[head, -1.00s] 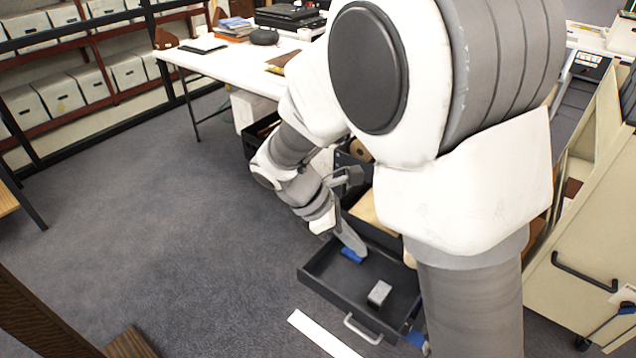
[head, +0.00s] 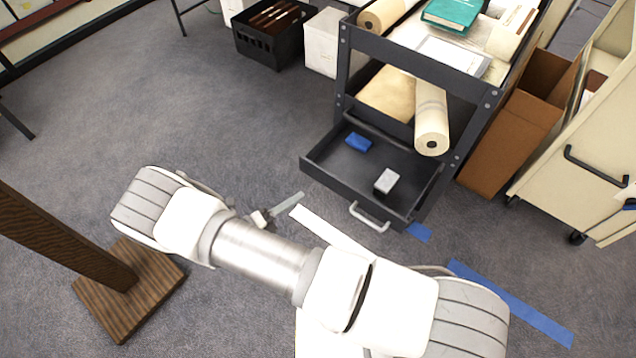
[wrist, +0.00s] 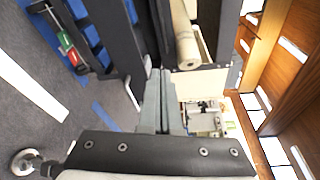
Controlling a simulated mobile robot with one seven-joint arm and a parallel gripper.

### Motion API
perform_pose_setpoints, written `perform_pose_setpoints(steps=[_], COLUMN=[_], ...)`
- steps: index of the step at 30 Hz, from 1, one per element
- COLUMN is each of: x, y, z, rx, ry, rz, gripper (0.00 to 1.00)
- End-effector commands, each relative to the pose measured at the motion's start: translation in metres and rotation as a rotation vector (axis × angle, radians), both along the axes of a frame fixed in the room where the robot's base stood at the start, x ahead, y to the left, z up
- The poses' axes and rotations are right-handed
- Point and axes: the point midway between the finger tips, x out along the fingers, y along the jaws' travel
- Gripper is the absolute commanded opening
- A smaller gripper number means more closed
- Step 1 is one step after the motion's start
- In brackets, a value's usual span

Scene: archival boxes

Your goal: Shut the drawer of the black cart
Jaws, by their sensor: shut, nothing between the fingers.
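The black cart (head: 465,125) stands at upper centre right in the head view. Its drawer (head: 322,178) is pulled out toward the front. The drawer holds a blue item (head: 358,142) and a small grey-white box (head: 386,181). A pale bar handle (head: 369,217) is on the drawer front. My gripper (head: 299,197) is to the left of the drawer front, apart from it in the head view, with shut, empty fingers. In the wrist view the narrow fingers (wrist: 160,85) point toward dark cart parts; their distance from the cart is hard to tell.
A paper roll (head: 432,120) leans out over the drawer. A brown box (head: 510,140) and a cream cart (head: 590,150) stand to the right. A wooden post base (head: 130,290) is at lower left. Floor left of the drawer is clear.

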Motion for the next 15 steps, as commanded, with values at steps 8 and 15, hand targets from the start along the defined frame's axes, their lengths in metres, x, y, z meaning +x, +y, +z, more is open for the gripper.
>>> perform_pose_setpoints(steps=[8,15], x=[-0.015,-0.006], y=[0.008,0.002], z=[-0.063,-0.068], rx=[-0.24,-0.272], ry=[0.088,0.098], rz=[0.205,0.228], gripper=[0.0,0.0])
